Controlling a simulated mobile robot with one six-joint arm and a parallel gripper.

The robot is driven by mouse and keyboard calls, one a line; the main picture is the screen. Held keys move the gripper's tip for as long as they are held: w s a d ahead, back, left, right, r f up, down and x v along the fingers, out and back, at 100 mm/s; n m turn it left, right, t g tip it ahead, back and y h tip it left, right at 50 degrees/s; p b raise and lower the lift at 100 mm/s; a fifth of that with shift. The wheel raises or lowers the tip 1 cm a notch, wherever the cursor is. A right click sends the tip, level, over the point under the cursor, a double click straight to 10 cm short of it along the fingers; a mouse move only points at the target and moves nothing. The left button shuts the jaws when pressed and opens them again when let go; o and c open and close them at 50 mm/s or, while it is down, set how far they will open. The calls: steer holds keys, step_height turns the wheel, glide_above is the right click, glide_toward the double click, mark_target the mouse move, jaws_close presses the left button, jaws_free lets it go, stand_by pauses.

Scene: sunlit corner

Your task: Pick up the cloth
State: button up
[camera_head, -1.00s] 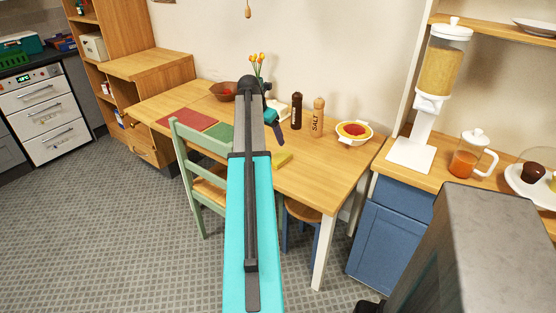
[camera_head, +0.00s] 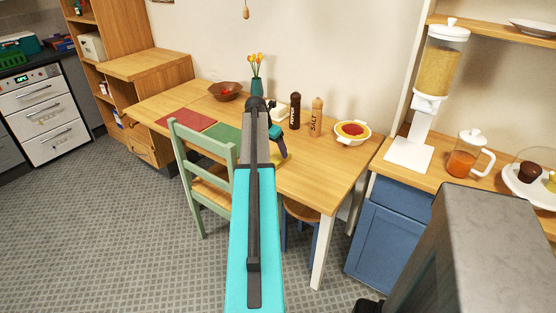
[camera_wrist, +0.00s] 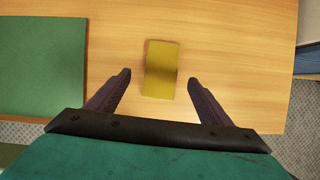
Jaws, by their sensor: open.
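The cloth (camera_wrist: 161,58) is a small yellow rectangle lying flat on the wooden table (camera_wrist: 225,40) in the wrist view. My gripper (camera_wrist: 159,78) is open and empty, with one dark finger on each side of the cloth's near part. The fingertips are apart from the cloth's edges. In the head view my gripper (camera_head: 283,154) is over the table and hides most of the cloth. I cannot tell its exact height above the table.
A green placemat (camera_wrist: 40,60) lies left of the cloth. A pepper mill (camera_head: 295,111), a salt mill (camera_head: 316,117), a bowl (camera_head: 352,133) and a vase (camera_head: 257,87) stand behind on the table. A green chair (camera_head: 205,175) is at the front.

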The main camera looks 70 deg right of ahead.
mark_target(278, 157)
steer(key=shift+p+x, duration=0.55)
steer(key=shift+x, duration=2.1)
steer(key=shift+s, duration=0.15)
steer(key=c, duration=1.1)
steer(key=shift+r, duration=0.15)
steer(key=shift+r+b, duration=0.4)
steer(key=shift+r, duration=1.15)
steer(key=shift+s+a+r, duration=0.1)
steer(key=shift+s+a, duration=0.1)
steer(key=shift+a, duration=0.1)
steer(key=s+a, duration=0.3)
steer(key=s+a+r+b, duration=0.1)
steer(key=s+a, duration=0.3)
steer(key=s+a+b, duration=0.1)
steer(key=s+a, duration=0.2)
steer(key=s, duration=0.1)
steer(key=shift+s+a+r, duration=0.15)
steer(key=shift+s+r, duration=0.05)
steer(key=shift+r, duration=0.05)
